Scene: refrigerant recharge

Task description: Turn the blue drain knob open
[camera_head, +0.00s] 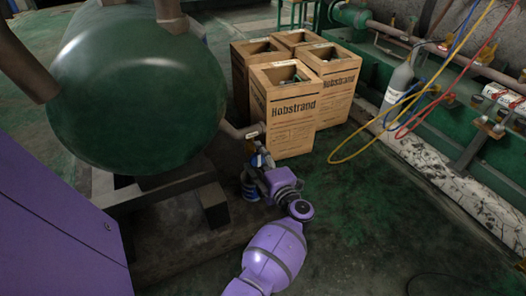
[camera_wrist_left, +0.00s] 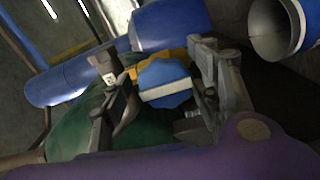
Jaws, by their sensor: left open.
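The blue drain knob (camera_wrist_left: 166,82) shows in the left wrist view, a rounded blue piece with a pale flat edge, in front of a yellow part. My left gripper (camera_wrist_left: 160,105) is open, with one finger on each side of the knob; I cannot tell whether either touches it. In the head view my left gripper (camera_head: 257,165) is low beside the green tank (camera_head: 135,85), below the end of its side pipe. The knob cannot be made out clearly there, among the gripper and small blue parts. My right gripper is in neither view.
Several open cardboard boxes (camera_head: 293,105) stand just behind the gripper. Yellow, red and blue hoses and a grey cylinder (camera_head: 398,88) are at the right by a pipe rack. Blue cylinders (camera_wrist_left: 170,24) show in the wrist view.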

